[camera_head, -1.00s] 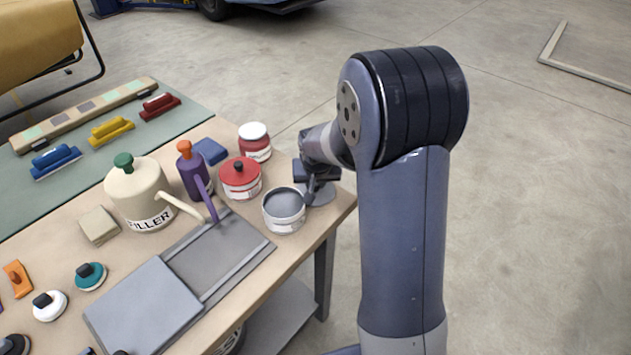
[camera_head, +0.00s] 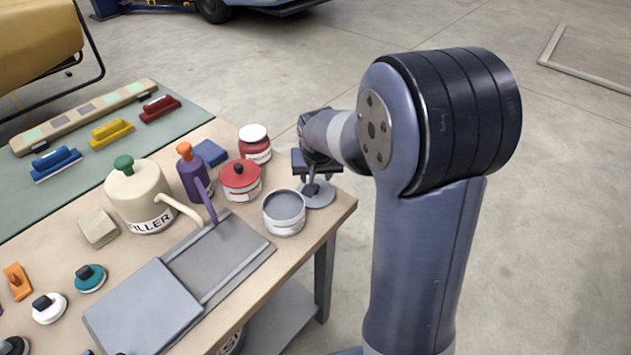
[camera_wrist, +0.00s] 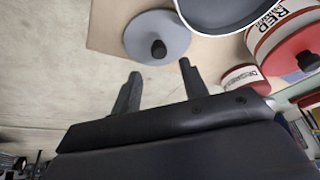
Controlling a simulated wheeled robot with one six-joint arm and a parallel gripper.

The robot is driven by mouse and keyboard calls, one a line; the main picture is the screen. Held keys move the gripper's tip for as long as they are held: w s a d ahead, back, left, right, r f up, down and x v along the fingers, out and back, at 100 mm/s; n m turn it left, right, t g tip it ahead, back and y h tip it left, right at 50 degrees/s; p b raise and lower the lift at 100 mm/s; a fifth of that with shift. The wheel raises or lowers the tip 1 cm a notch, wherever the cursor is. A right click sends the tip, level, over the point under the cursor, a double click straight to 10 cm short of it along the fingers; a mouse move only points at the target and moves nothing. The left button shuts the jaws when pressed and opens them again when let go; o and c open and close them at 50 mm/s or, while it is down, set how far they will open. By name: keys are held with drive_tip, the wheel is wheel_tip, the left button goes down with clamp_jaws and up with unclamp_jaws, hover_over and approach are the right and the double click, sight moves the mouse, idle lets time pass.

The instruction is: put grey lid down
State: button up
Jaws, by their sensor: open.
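The grey lid (camera_head: 319,196) lies flat on the table near its right corner, beside the open grey tin (camera_head: 284,213). In the wrist view the grey lid (camera_wrist: 157,37) shows its round disc and dark knob. My gripper (camera_head: 316,172) is above and behind the lid in the head view. In the wrist view my gripper (camera_wrist: 160,75) has its two fingers spread apart with nothing between them. The knob lies just past the fingertips, clear of both. In the head view my gripper partly hides the lid.
A cream filler can (camera_head: 138,195), a purple bottle (camera_head: 192,174) and a grey sliding-top tray (camera_head: 145,308) are further left. The table's edge is close on the lid's right.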

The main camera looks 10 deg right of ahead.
drive_tip(key=v, duration=0.6)
drive_tip(key=shift+r, duration=0.2)
drive_tip(key=x, duration=1.2)
drive_tip(key=shift+r, duration=0.85)
drive_tip(key=shift+s+f, duration=0.1)
